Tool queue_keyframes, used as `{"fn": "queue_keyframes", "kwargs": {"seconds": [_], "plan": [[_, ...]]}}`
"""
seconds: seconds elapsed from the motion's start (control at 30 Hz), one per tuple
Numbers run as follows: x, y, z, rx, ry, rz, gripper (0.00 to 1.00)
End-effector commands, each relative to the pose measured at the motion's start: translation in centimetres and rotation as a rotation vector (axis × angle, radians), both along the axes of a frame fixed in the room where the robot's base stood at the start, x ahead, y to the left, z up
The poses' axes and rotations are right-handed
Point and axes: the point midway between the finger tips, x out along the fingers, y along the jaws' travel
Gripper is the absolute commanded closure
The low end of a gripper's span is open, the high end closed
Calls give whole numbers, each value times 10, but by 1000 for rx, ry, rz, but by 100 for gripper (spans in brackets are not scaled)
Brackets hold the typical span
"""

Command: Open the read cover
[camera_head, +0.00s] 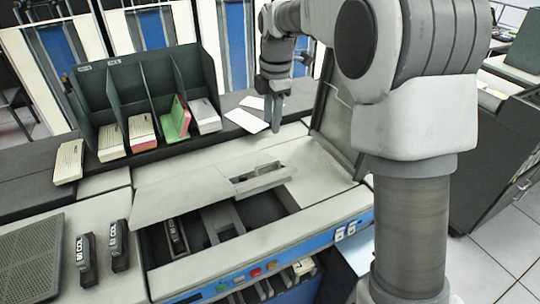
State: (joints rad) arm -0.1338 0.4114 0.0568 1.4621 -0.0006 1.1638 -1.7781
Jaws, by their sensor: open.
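The card machine's top (110,215) fills the middle and lower left. A flat light-grey panel (180,192) lies across it, beside a raised block with a slot (262,178). In front of them is a dark open bay (215,222). A grey framed panel (335,115) stands tilted up at the right, partly behind my arm. I cannot tell which panel is the read cover. My gripper (275,122) points down above the back of the machine, beside white cards (246,121). It is open and appears empty, apart from the panels.
A dark green rack (120,95) holds several card stacks at the back left. Two black "CD 80" blocks (119,245) stand at the left. A blue strip with coloured buttons (255,272) runs along the front. A dark cabinet (490,165) stands at the right, with free floor before it.

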Motion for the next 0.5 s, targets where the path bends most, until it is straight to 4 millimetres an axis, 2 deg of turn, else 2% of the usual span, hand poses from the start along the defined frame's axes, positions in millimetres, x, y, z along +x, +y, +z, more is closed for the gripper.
{"fn": "queue_keyframes", "kwargs": {"seconds": [0.1,0.5], "plan": [[2,1,-28,-1,5,-1,59],[10,4,-109,-1,4,-1,59]]}}
